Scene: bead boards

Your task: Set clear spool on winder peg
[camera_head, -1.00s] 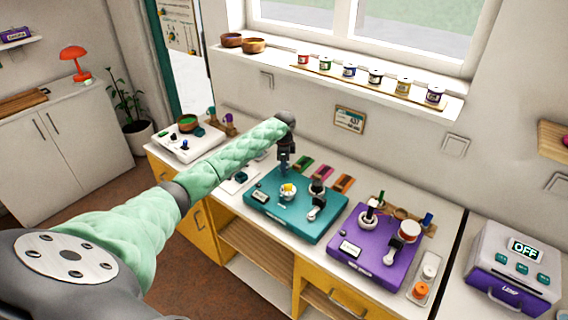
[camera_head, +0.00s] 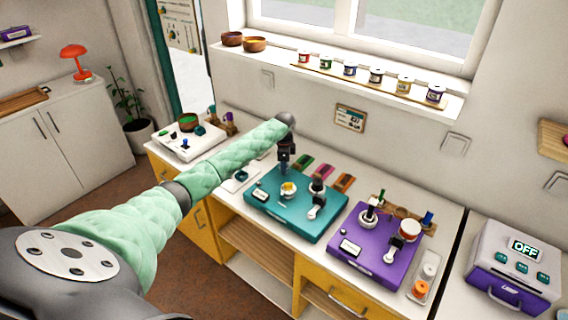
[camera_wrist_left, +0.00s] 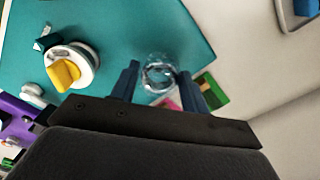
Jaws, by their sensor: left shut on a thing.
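My left gripper (camera_wrist_left: 158,82) is shut on the clear spool (camera_wrist_left: 158,73), a small see-through ring-like piece between its two dark fingers in the left wrist view. In the head view the left gripper (camera_head: 285,168) hangs over the back left of the teal board (camera_head: 262,198), and the spool is too small to make out there. The teal board (camera_wrist_left: 120,25) lies below the spool in the wrist view. Dark upright parts stand on the teal board (camera_head: 317,187) and on the purple board (camera_head: 369,211); I cannot tell which is the winder peg. My right gripper is not in view.
Coloured strips (camera_head: 324,172) lie behind the teal board. A grey and purple box (camera_head: 516,267) reading OFF stands far right.

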